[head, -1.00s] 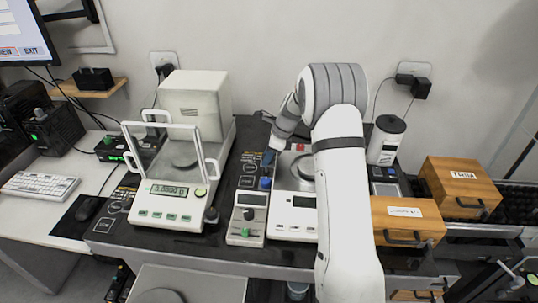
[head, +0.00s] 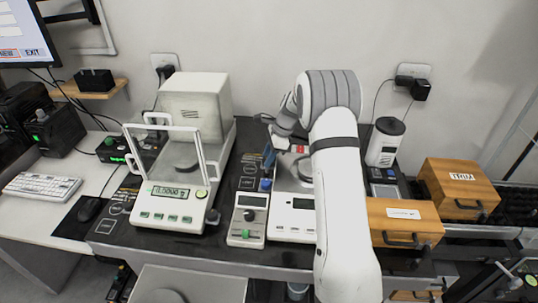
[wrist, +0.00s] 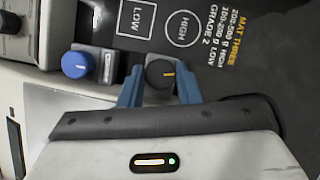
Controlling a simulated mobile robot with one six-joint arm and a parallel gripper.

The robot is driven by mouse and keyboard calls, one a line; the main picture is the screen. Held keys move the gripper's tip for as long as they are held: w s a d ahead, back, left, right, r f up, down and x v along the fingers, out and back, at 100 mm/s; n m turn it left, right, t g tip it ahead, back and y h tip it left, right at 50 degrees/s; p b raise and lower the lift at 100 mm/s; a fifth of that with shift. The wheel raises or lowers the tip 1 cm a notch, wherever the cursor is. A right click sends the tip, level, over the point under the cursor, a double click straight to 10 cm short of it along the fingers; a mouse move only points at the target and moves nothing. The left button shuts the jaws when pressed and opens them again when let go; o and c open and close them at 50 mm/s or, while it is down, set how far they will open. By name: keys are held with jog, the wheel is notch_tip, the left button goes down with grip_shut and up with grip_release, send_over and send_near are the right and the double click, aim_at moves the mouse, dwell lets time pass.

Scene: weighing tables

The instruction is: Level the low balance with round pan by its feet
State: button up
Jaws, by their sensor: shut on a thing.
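The low balance (head: 283,222) stands on the dark table in the head view, and my arm covers its right side and much of its round pan. In the head view my gripper (head: 268,157) is at the balance's back left, and the black knob is hidden there. A blue knob (wrist: 76,64) sits just left of the held knob in the wrist view; it also shows in the head view (head: 265,184).
A tall balance with glass shield (head: 165,205) stands left. A grey control box with green knob (head: 247,215) is beside the low balance. Wooden boxes (head: 460,187) and a white-and-black cylinder (head: 385,142) stand right. The printed mat (wrist: 230,50) is clear beyond the fingers.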

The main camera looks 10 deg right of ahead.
jog(key=n+g, duration=0.1)
jog(key=n, duration=0.2)
jog(key=n+g+p, duration=0.1)
jog(key=n, duration=0.2)
jog(key=shift+w+a+n+g, duration=0.1)
jog(key=shift+w+n+g, duration=0.05)
jog(key=shift+n+g, duration=0.15)
jog(key=shift+h, duration=0.3)
jog(key=o, duration=1)
jog(key=shift+p, duration=0.3)
jog(key=p+v, duration=0.5)
jog(key=v, duration=0.3)
jog(key=shift+w, duration=0.1)
